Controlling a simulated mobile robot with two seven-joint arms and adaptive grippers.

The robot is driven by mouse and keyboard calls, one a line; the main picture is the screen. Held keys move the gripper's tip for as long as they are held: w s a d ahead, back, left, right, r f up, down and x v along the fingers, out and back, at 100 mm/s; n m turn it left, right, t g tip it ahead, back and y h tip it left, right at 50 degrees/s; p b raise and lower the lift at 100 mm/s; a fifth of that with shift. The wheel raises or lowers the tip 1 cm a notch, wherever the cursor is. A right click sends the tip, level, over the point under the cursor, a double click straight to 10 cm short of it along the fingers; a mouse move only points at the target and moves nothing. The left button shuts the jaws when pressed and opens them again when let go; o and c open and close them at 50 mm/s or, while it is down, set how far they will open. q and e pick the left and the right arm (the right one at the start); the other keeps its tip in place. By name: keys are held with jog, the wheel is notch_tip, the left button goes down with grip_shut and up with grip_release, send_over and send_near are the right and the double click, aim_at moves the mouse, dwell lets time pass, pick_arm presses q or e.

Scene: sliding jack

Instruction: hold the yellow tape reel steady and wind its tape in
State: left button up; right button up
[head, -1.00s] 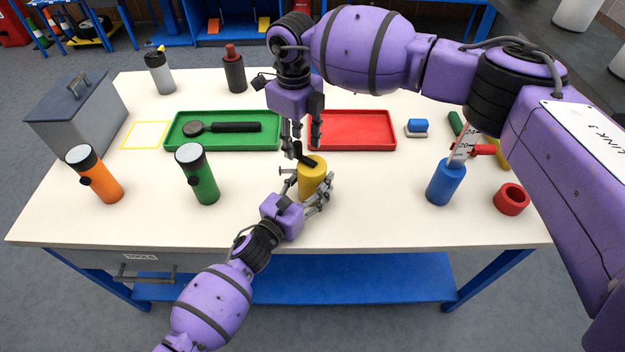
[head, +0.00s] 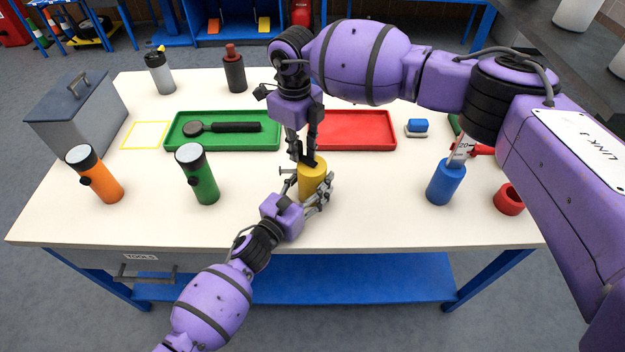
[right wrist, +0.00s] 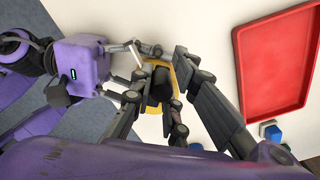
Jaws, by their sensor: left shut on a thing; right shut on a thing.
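The yellow tape reel (head: 313,177) stands upright on the white table near its front middle. My left gripper (head: 313,195) is shut around the reel's body from the front left. My right gripper (head: 308,158) points down from above and is shut on the dark crank (right wrist: 160,85) on top of the reel. In the right wrist view the yellow reel (right wrist: 180,72) shows between the fingers, partly hidden by them and by the crank.
Behind the reel lie a green tray (head: 270,143) with a dark tool and an empty red tray (head: 355,145). A green flashlight (head: 203,180) stands to the left, a blue cylinder (head: 443,184) to the right. The table front right of the reel is clear.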

jog(key=shift+s, duration=0.1)
dwell(0.5)
jog(key=n, duration=0.2)
jog(key=s+n, duration=0.1)
jog(key=n, duration=0.1)
jog(key=shift+s+a, duration=0.15)
jog(key=shift+a, duration=0.25)
jog(key=shift+s+n, duration=0.35)
jog(key=shift+n, duration=0.65)
jog(key=shift+s+n, duration=0.3)
jog(key=shift+n, duration=0.7)
jog(key=n, duration=0.2)
jog(key=s+n, duration=0.1)
jog(key=n, duration=0.1)
jog(key=shift+s+d, duration=0.15)
jog(key=shift+s, duration=0.05)
